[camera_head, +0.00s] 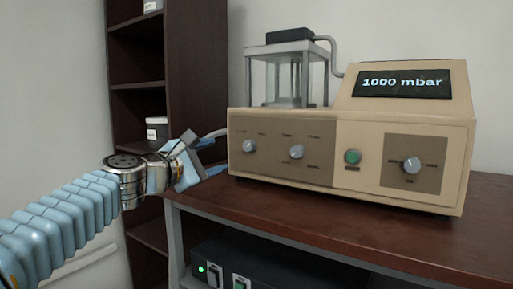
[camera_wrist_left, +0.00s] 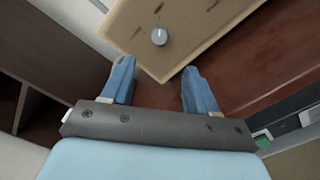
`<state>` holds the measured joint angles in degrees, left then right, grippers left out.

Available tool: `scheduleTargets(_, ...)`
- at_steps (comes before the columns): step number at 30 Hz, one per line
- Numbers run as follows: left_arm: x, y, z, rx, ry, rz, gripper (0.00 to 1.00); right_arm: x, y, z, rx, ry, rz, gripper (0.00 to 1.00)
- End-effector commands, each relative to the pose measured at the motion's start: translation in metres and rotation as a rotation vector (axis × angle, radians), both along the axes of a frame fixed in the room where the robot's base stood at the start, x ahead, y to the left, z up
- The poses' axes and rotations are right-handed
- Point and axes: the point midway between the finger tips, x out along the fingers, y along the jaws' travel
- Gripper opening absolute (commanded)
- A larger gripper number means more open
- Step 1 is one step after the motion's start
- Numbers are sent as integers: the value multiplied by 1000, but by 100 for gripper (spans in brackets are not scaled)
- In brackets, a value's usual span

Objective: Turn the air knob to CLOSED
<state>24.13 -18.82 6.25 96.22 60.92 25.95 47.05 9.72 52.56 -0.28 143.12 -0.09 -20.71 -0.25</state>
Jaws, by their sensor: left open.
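A beige control unit (camera_head: 335,122) stands on the table and carries several round knobs. The leftmost knob (camera_head: 249,146) is light grey and sits on a brown panel; one knob (camera_wrist_left: 159,36) also shows in the left wrist view, ahead of the fingers. A second knob (camera_head: 296,151) is on the same panel, and a third knob (camera_head: 411,164) is on the right panel. The labels are too small to read, so I cannot tell which is the air knob. My left gripper (camera_head: 214,156) is open and empty, just left of the unit, apart from the knobs. My right gripper is not in view.
A green button (camera_head: 352,157) sits between the panels. The display (camera_head: 404,83) reads 1000 mbar. The brown table (camera_head: 400,235) is clear in front. A dark shelf (camera_head: 205,60) stands behind my left arm; a black box (camera_head: 270,265) is below the table.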

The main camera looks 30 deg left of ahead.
Motion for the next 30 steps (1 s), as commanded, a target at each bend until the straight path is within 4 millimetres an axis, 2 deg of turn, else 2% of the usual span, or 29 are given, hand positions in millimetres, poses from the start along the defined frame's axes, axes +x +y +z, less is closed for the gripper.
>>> scheduleTargets(5, 24, -2, 0, -2, 1, -2, 59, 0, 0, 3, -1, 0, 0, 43)
scheduleTargets(12, 80, -6, 2, -3, 2, -1, 59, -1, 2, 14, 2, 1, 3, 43)
scheduleTargets(18, 117, -9, 2, -2, 2, -1, 59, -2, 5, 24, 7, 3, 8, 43)
scheduleTargets(24, 134, -11, 0, 0, 1, -1, 59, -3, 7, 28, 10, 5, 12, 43)
scheduleTargets(30, 136, -11, 0, 0, 1, 1, 59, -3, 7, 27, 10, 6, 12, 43)
